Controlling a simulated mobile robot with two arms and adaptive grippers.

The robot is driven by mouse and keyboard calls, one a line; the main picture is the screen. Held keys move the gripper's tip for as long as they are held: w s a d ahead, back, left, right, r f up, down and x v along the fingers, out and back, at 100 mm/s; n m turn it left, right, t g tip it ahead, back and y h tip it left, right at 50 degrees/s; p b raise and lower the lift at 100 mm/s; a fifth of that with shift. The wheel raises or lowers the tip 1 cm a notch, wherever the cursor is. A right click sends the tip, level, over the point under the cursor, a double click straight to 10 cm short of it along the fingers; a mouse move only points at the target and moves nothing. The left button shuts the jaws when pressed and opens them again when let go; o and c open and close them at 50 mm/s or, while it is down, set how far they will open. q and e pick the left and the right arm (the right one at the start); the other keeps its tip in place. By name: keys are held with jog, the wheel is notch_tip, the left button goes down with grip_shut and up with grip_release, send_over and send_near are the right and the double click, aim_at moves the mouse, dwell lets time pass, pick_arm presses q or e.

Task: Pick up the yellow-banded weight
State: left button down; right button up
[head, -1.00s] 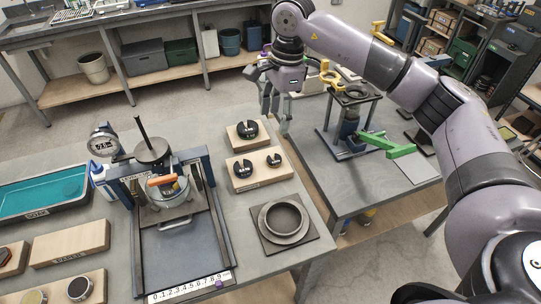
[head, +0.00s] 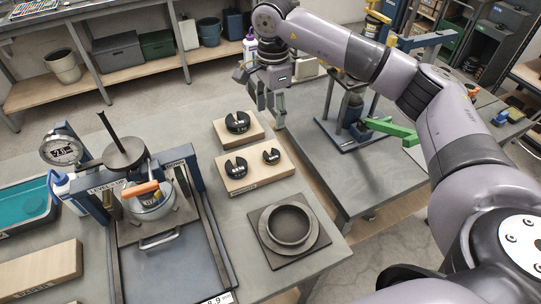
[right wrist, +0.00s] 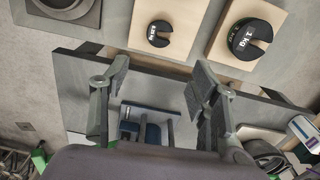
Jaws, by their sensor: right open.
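Three black slotted weights lie on two wooden blocks in the head view. One (head: 238,121) is alone on the back block (head: 222,138); a larger one (head: 236,167) and a smaller one (head: 271,156) share the front block (head: 258,180). I cannot make out a yellow band on any of them. The right wrist view shows a small weight (right wrist: 159,34) and a larger one marked 1 kg (right wrist: 248,40), both beyond the fingertips. My right gripper (head: 268,108) is open and empty, beside the back block near the table edge. My left gripper is out of view.
A lever rig with a dial gauge (head: 62,150) stands at left. A dark round dish (head: 290,226) on a square plate lies in front of the blocks. A gap separates this table from the right table, which carries a stand with a green lever (head: 390,126).

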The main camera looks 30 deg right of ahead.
jog(key=p, duration=0.3)
send_over(272, 152)
jog(key=s, duration=0.1)
jog(key=f, duration=0.9)
jog(key=shift+s+a, duration=0.1)
jog(key=shift+a, duration=0.15)
jog(key=shift+s+f, duration=0.1)
jog(key=shift+f, duration=0.4)
notch_tip(272, 152, down, 4)
jog(key=shift+s+a+r+p, duration=0.1)
jog(key=shift+a+r+p, duration=0.05)
jog(key=shift+p, duration=0.95)
jog(key=shift+f, duration=0.5)
jog(key=c, duration=1.1)
